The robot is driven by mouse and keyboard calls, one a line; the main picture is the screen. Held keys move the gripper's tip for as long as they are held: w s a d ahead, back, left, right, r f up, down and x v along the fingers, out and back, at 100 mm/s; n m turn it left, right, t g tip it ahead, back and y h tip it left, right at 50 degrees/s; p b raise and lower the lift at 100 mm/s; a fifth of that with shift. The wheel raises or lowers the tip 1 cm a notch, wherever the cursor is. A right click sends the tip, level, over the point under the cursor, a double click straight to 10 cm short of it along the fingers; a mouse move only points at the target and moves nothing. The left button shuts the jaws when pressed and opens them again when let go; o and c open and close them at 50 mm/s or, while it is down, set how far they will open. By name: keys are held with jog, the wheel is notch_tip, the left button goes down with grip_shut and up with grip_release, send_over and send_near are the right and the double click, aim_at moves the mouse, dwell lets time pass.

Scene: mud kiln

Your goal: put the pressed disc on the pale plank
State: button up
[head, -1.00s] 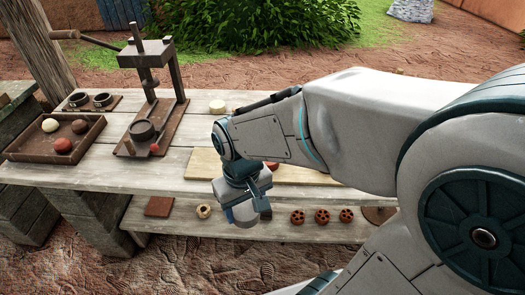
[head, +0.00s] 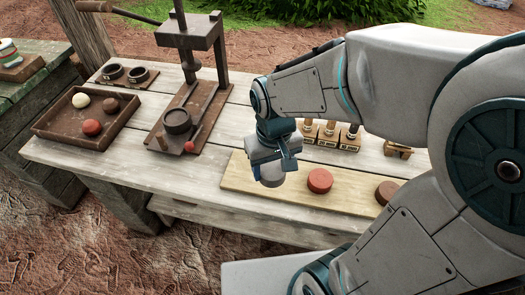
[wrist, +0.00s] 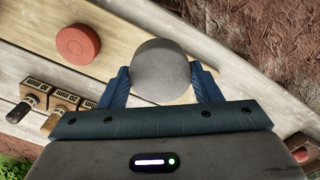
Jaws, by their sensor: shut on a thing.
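My gripper (wrist: 160,88) is shut on a grey, round pressed disc (wrist: 161,66), with one finger on each side of it. In the head view the grey disc (head: 271,181) shows under my gripper (head: 272,168), over the left part of the pale plank (head: 238,178). I cannot tell whether the disc touches the plank. A red disc (head: 320,180) lies on the plank just right of my gripper, and it also shows in the wrist view (wrist: 78,43). A brown disc (head: 386,192) lies farther right on the plank, partly hidden by my arm.
A lever press (head: 190,80) with a round mould (head: 177,120) stands left of the plank. A brown tray (head: 62,143) with several balls is at the far left. Wooden-handled stamps (head: 327,137) stand behind the plank. Bare table lies between the press and the plank.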

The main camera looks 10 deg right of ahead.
jog(key=w+a+f, duration=0.1)
jog(key=w+f, duration=0.1)
jog(key=w, duration=0.1)
jog(key=w+a+f, duration=0.1)
jog(key=w+f, duration=0.1)
jog(key=w, duration=0.1)
jog(key=w+a+f, duration=0.2)
jog(key=w, duration=0.1)
jog(key=shift+w+f+p, duration=0.1)
jog(key=shift+f+p, duration=0.25)
jog(key=shift+f, duration=1.65)
jog(key=shift+f, duration=0.2)
jog(key=o, duration=1.1)
jog(key=shift+r, duration=0.1)
